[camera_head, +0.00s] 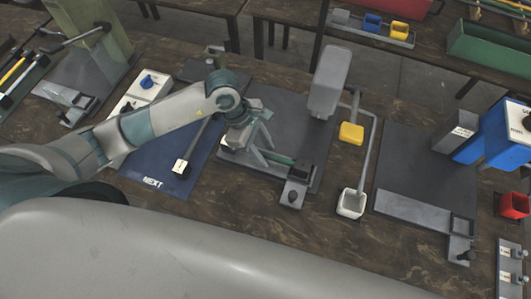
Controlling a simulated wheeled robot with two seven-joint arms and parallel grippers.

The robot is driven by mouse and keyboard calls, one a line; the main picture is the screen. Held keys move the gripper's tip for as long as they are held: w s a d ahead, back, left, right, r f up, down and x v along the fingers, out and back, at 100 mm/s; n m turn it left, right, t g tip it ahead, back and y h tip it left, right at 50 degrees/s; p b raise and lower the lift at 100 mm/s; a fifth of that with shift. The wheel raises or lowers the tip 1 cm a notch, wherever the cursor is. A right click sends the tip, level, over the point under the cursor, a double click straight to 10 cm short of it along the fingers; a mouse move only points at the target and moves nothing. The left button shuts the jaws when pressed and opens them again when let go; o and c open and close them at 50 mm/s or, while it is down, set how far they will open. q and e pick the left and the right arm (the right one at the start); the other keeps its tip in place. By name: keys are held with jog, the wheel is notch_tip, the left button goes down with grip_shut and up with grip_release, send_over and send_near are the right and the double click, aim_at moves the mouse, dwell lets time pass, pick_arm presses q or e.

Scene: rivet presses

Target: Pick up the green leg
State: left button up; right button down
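The green leg (279,158) is a thin dark green rod. It lies in the grey fixture of the middle press, with its right end at a black block (301,168). My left gripper (253,146) is above the left end of the fixture, close to the leg's left end. Its fingers look spread apart, and I see nothing held between them. The fingers and wrist hide the leg's left end, so I cannot tell whether they touch it. My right gripper is not in view.
The grey press head (329,82) rises behind the fixture. A blue NEXT mat (150,172) with a tagged rod lies to the left. A second press with a blue body (497,138) is farther right.

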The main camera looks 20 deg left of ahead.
aim_at(274, 158)
pick_arm(q)
grip_shut()
jog(key=shift+r, duration=0.1)
dwell(0.3)
jog(key=shift+r+b, duration=0.4)
jog(key=shift+r, duration=0.1)
jog(key=r, duration=0.1)
jog(key=r+b, duration=0.1)
jog(key=r, duration=0.1)
jog(key=shift+s+d+r+b, duration=0.1)
jog(key=shift+s+d+b, duration=0.15)
jog(key=shift+d+b, duration=0.1)
jog(key=s+d+r+b, duration=0.3)
jog(key=s+d+r, duration=0.3)
jog(key=s+d, duration=0.1)
jog(key=shift+s+d+r, duration=0.2)
jog(key=shift+s+r, duration=0.15)
jog(key=shift+s, duration=0.1)
jog(key=shift+a, duration=0.1)
